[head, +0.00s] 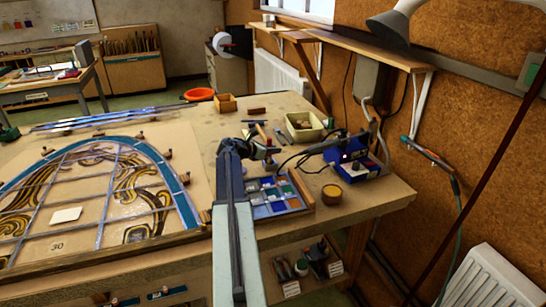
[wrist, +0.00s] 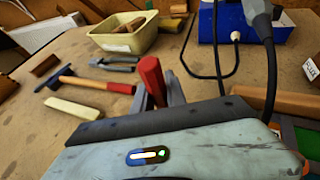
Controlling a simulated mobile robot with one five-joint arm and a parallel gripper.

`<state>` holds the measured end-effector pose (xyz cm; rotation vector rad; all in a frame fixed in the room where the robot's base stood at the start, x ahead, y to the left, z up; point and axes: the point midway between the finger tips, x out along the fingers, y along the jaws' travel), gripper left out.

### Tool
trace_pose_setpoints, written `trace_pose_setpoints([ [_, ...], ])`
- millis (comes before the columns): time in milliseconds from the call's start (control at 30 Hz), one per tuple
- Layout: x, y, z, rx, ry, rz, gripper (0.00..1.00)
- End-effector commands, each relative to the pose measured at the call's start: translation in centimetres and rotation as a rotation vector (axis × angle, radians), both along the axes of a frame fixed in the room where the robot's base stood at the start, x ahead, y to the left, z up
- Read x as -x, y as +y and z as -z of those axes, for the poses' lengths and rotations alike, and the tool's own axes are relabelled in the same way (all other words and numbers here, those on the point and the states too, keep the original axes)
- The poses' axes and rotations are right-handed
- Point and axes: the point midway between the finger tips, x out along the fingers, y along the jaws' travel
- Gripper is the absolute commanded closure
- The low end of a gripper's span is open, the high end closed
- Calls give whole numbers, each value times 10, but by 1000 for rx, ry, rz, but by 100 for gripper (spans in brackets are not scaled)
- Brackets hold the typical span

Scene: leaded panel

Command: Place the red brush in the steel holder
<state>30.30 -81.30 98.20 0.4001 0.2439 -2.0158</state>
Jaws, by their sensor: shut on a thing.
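My gripper (wrist: 160,92) is shut on the red brush (wrist: 151,75). Its red handle end stands up between the grey fingers, slightly tilted, and its lower part is hidden by my wrist. In the head view my gripper (head: 264,150) is above the bench, behind the tray of coloured glass; the brush is too small to make out there. I cannot pick out the steel holder for certain in either view.
A cream tub (wrist: 125,36), pliers (wrist: 112,63), a hammer (wrist: 90,83) and a pale block (wrist: 73,108) lie beyond my gripper. A blue soldering unit (head: 362,162) with black cables stands right. The glass tray (head: 304,187) is close by. The leaded panel (head: 95,195) covers the left.

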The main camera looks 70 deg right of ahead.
Motion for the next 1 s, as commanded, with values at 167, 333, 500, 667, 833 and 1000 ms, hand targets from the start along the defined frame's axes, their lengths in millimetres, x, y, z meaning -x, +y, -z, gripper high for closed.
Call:
trace_pose_setpoints([
  [167, 0, 0, 19, 0, 0, 0, 100],
  [333, -1, 1, 17, 0, 0, -1, 100],
  [500, -1, 1, 20, 0, 0, -1, 69],
  [667, -1, 1, 20, 0, 0, -1, 62],
  [833, -1, 1, 19, 0, 0, -2, 62],
  [1000, -8, 15, 7, 0, 0, -4, 62],
])
